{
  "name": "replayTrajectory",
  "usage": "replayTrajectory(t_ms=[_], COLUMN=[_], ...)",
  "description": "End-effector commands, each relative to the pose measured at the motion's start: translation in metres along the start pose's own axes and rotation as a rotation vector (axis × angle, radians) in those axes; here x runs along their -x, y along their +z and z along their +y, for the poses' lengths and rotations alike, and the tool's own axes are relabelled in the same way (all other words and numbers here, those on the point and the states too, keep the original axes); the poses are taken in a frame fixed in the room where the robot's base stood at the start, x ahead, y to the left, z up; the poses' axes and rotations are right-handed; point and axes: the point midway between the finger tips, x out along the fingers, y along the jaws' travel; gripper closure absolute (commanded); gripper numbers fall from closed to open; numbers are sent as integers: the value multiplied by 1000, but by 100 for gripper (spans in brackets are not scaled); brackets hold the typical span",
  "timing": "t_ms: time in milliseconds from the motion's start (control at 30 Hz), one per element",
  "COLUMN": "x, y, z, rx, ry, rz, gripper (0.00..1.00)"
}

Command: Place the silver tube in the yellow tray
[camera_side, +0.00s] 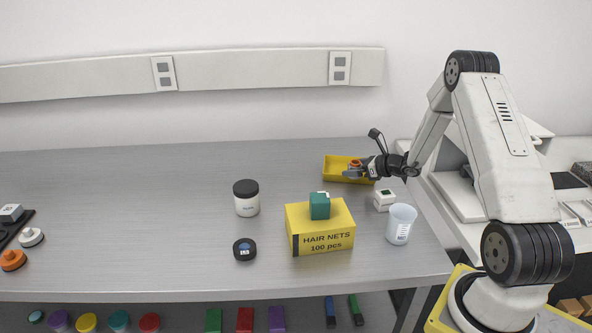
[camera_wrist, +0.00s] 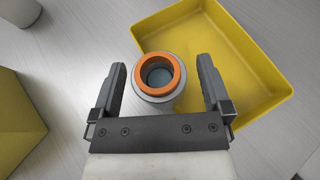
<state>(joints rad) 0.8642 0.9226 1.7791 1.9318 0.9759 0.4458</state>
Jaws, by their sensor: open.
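The silver tube (camera_wrist: 166,101) has an orange ring (camera_wrist: 158,73) around its open top and stands roughly upright in the wrist view. My gripper (camera_wrist: 161,64) is open, with one finger on each side of the tube and visible gaps between them. The yellow tray (camera_wrist: 232,35) is just beyond and right of the tube; its bare floor shows. The tube overlaps the tray's near left wall in the picture, and its base is hidden. In the side view the orange ring (camera_side: 355,162) shows at my gripper (camera_side: 352,172), in front of the tray (camera_side: 334,164).
A yellow hair nets box (camera_side: 322,238) with a green block (camera_side: 319,206) on top stands in front. A beaker (camera_side: 401,223) and a small white device (camera_side: 384,200) are near the right edge. A dark-lidded jar (camera_side: 246,199) stands left; the table's left middle is clear.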

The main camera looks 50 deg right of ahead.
Motion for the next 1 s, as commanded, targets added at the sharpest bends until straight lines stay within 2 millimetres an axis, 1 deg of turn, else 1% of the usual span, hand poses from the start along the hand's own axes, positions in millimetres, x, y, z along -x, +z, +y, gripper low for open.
replayTrajectory(t_ms=[133,267,467,800,1000], x=[2,14,41,96,115], y=[3,3,3,3,3], z=[0,-1,-1,-1,0], rx=[0,0,0,-1,0], ry=[0,-2,-3,-4,-1], rz=[0,0,0,0,0], gripper=[1,1,1,1,1])
